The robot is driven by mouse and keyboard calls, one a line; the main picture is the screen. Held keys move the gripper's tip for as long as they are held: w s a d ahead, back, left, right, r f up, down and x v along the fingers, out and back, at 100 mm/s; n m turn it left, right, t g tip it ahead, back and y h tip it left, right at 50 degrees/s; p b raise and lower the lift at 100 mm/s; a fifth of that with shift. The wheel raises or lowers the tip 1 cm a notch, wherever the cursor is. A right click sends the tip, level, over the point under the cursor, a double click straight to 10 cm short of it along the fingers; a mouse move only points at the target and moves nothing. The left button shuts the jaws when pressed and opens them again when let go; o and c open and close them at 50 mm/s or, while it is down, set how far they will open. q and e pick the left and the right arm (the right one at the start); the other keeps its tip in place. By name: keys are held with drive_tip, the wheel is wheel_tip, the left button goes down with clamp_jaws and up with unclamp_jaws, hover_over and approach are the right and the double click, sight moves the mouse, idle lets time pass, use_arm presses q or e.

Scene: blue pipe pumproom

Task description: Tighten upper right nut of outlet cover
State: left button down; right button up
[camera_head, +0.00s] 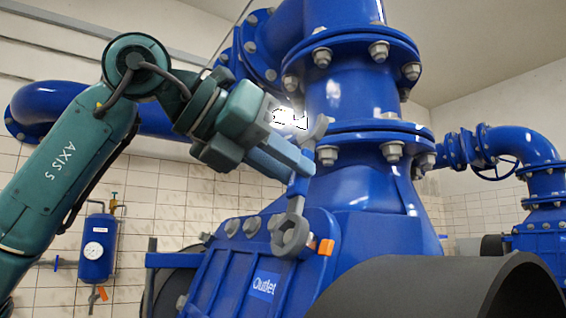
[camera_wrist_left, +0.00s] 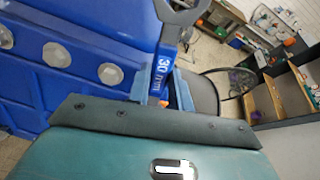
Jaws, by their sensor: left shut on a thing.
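My left gripper (camera_head: 298,168) is shut on a grey wrench with a blue handle, marked 30 mm in the left wrist view (camera_wrist_left: 164,62). The wrench (camera_head: 291,236) hangs down in the head view, its lower head over the upper right corner of the outlet cover (camera_head: 225,275). I cannot tell whether that head is around the upper right nut or just in front of it; the nut is hidden or hard to make out there. Other grey cover nuts (camera_head: 252,226) run to the left along the top edge. My right gripper is not in view.
An orange tag (camera_head: 326,247) sits beside the wrench head. The bolted pipe flange (camera_head: 375,135) rises close to the gripper. A large dark cylinder (camera_head: 410,285) fills the lower right. A blue tank with a gauge (camera_head: 97,250) hangs on the left wall.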

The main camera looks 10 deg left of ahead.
use_arm(q)
drive_tip(key=shift+x, duration=0.85)
drive_tip(key=shift+s+d+r+m+p, duration=0.3)
drive_tip(key=shift+d+m+p, duration=0.2)
drive_tip(key=shift+m, duration=0.4)
drive_tip(key=m, duration=0.1)
drive_tip(key=s+d+m, duration=0.1)
drive_tip(key=shift+s+d+f+m+p, duration=0.2)
drive_tip(key=shift+s+m+p, duration=0.1)
drive_tip(key=shift+m, duration=0.1)
drive_tip(key=shift+s+d+f+m, duration=0.2)
drive_tip(key=shift+s+d+m, duration=0.25)
drive_tip(key=shift+m, duration=0.45)
drive_tip(key=shift+a, duration=0.1)
drive_tip(key=shift+w+a+r+n, duration=0.1)
drive_tip(key=shift+w+a+n, duration=0.2)
drive_tip(key=shift+n, duration=0.2)
drive_tip(key=shift+s+a+r, duration=0.2)
drive_tip(key=shift+s+a, duration=0.05)
drive_tip(key=shift+s, duration=0.05)
